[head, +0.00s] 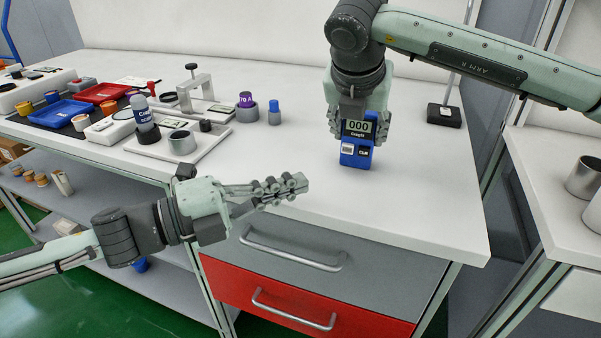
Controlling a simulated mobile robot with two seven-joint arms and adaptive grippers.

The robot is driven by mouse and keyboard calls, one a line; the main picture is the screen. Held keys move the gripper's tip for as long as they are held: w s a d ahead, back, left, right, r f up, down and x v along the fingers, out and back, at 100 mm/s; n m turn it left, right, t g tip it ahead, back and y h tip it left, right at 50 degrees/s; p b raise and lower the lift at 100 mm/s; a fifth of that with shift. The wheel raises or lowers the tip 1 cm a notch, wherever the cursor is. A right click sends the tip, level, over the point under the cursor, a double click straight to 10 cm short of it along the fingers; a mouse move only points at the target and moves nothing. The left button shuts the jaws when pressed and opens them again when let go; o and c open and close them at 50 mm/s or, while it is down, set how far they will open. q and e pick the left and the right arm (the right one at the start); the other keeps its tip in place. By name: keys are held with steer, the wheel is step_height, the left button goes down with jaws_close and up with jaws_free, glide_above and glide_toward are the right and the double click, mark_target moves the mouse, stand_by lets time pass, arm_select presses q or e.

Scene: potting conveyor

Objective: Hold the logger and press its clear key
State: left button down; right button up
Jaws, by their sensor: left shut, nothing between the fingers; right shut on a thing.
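The blue logger (356,151) is upright near the right part of the white table. Its display reads 000, and below it are a white key (347,148) and a dark key marked CLR (364,152). My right gripper (358,122) comes down from above and is shut on the logger; its fingers lie at the logger's sides. I cannot tell whether the logger's base touches the table. My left gripper (301,182) is shut and empty. It points right, in front of and left of the logger, apart from it, near the table's front edge.
A white fixture board (205,148) with a bottle and a metal cup stands left on the table (420,205). Purple (246,107) and blue-capped (274,112) items stand behind. A dark stand base (444,115) is at the back right. The table right of the logger is clear.

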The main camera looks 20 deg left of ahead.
steer(key=o, duration=1)
steer(key=shift+w+f, duration=0.1)
steer(key=shift+o, duration=0.2)
steer(key=v, duration=1.2)
